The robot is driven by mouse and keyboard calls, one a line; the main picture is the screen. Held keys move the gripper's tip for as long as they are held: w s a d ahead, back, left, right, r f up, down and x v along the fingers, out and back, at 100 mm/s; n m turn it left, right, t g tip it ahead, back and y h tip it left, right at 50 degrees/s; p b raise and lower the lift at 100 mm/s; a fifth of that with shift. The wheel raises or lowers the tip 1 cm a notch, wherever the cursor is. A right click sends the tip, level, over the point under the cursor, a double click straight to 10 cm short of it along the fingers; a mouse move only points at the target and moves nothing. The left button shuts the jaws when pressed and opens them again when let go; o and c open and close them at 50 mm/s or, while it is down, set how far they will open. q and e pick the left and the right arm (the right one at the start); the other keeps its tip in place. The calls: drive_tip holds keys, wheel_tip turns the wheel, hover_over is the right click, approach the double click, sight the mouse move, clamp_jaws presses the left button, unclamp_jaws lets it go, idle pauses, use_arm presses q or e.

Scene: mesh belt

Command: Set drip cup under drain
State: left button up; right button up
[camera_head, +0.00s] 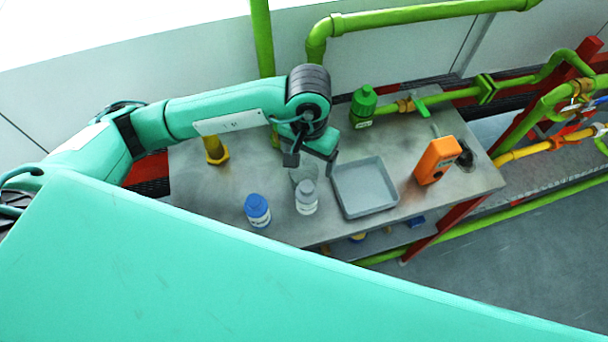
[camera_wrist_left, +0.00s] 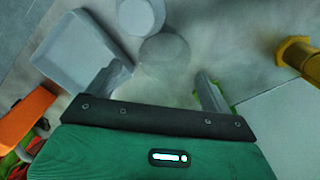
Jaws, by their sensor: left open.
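A clear, see-through cup (camera_head: 303,174), which looks like the drip cup, stands on the metal table below my left gripper (camera_head: 310,160). My left gripper is open, pointing down, and partly covers the cup in the head view. In the left wrist view the cup (camera_wrist_left: 165,50) lies just past the fingertips of the gripper (camera_wrist_left: 164,75), roughly between them, with nothing gripped. I cannot tell which part is the drain.
A white-capped bottle (camera_head: 306,198) stands close in front of the cup, and a blue-capped bottle (camera_head: 257,210) is to its left. A grey tray (camera_head: 345,205) is to the right, then an orange device (camera_head: 437,160). A yellow fitting (camera_head: 216,151) stands at the back left.

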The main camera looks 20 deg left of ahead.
sight(304, 172)
use_arm(q)
drive_tip(key=shift+s+a+f+p, duration=0.15)
drive_tip(key=shift+s+f+p, duration=0.05)
drive_tip(key=shift+f+p, duration=0.25)
drive_tip(key=f, duration=0.1)
drive_tip(key=f+p, duration=0.1)
drive_tip(key=f, duration=0.1)
drive_tip(key=shift+s+a+f+p, duration=0.15)
drive_tip(key=shift+s+f+p, duration=0.15)
drive_tip(key=shift+f, duration=0.4)
drive_tip(key=c, duration=1.1)
drive_tip(key=shift+c, duration=0.2)
